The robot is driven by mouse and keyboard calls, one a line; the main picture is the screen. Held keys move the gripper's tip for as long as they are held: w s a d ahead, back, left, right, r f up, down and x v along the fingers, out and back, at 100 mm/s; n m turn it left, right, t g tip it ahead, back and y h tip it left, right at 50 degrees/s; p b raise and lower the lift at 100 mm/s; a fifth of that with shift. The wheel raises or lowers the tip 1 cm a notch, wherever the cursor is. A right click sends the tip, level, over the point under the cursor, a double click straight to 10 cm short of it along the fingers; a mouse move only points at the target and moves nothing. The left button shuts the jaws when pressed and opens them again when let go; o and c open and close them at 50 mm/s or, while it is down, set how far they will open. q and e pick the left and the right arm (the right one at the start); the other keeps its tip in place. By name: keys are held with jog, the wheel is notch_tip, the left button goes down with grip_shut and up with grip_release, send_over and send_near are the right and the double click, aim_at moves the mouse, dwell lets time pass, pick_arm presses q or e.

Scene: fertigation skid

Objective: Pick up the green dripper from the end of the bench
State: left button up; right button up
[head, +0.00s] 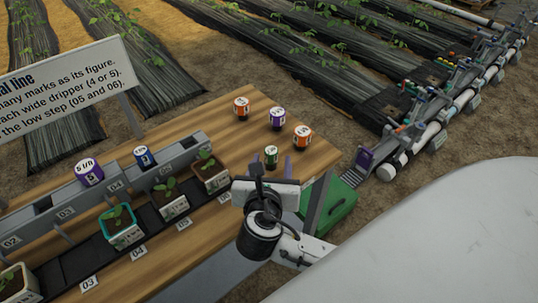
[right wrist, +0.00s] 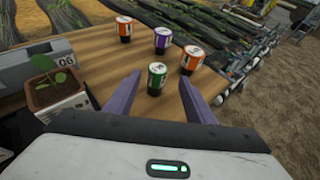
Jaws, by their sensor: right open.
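The green dripper (head: 271,156) stands upright near the end of the wooden bench (head: 228,118). It has a green body with a white label and a dark base. My right gripper (head: 279,166) is open at the bench end, its purple fingers pointing toward the dripper. In the right wrist view, the green dripper (right wrist: 157,78) shows between the two open fingers (right wrist: 162,92), with a gap on each side. I cannot tell from these views whether the fingertips reach fully around it. My left gripper is not in view.
Orange drippers (head: 241,107) (head: 302,137) and a purple dripper (head: 277,118) stand just behind. A potted seedling (head: 210,175) sits left of the gripper on the dark track. A green crate (head: 340,205) is below the bench end. A sign (head: 70,90) stands at left.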

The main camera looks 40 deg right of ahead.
aim_at(270, 156)
jog(key=shift+a+x, duration=0.2)
jog(key=shift+x, duration=2.85)
jog(key=shift+w, duration=0.15)
jog(key=c, duration=1.1)
